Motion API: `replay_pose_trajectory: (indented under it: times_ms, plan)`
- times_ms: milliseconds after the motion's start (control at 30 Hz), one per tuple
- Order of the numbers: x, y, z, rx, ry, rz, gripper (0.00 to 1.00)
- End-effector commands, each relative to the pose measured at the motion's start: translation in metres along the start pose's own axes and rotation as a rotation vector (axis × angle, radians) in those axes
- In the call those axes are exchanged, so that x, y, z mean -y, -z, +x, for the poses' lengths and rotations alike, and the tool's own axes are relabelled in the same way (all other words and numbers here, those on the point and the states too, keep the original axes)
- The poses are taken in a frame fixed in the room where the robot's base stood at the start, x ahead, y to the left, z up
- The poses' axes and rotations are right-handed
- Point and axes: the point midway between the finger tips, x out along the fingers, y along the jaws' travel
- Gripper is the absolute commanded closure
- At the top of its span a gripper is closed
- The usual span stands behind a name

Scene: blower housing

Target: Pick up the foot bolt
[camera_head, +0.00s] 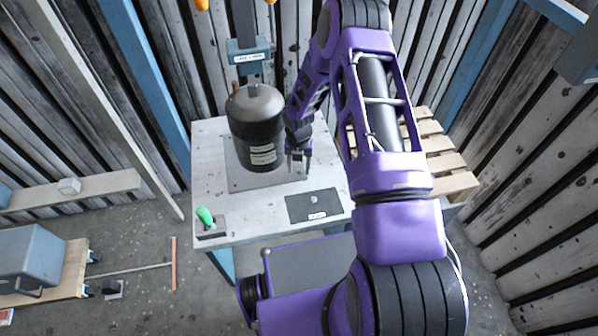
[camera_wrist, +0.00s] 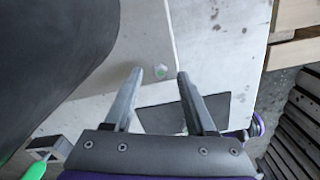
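The foot bolt (camera_wrist: 161,71) shows in the wrist view as a small pale, greenish head. It is on the grey base plate (camera_wrist: 142,48), near the plate's edge. My gripper (camera_wrist: 160,76) is open and empty, and the bolt appears between its fingertips in the picture. I cannot tell how far the tips are above it. In the head view my gripper (camera_head: 298,160) points down just right of the black blower housing (camera_head: 257,128), over the plate's right side. There the bolt cannot be made out.
The dark housing (camera_wrist: 45,50) fills the wrist view's left side. A dark mat (camera_head: 298,209) with a small pale item lies at the table's front right. A green-handled tool (camera_head: 205,215) stands at the front left corner. A wooden pallet (camera_head: 445,160) is beyond the table's right side.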

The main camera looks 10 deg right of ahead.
Motion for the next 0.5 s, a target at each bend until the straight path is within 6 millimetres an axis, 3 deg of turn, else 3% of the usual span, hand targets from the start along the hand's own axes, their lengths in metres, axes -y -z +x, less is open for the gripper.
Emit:
replay_pose_trajectory:
  times_ms: [33,300,500]
  plan:
    - [0.0001,0.0001,-0.0001,0.000,0.000,0.000,0.53]
    - [0.0001,0.0001,-0.0003,0.000,0.000,0.000,1.00]
    - [0.0000,0.0001,-0.0005,0.000,0.000,0.000,1.00]
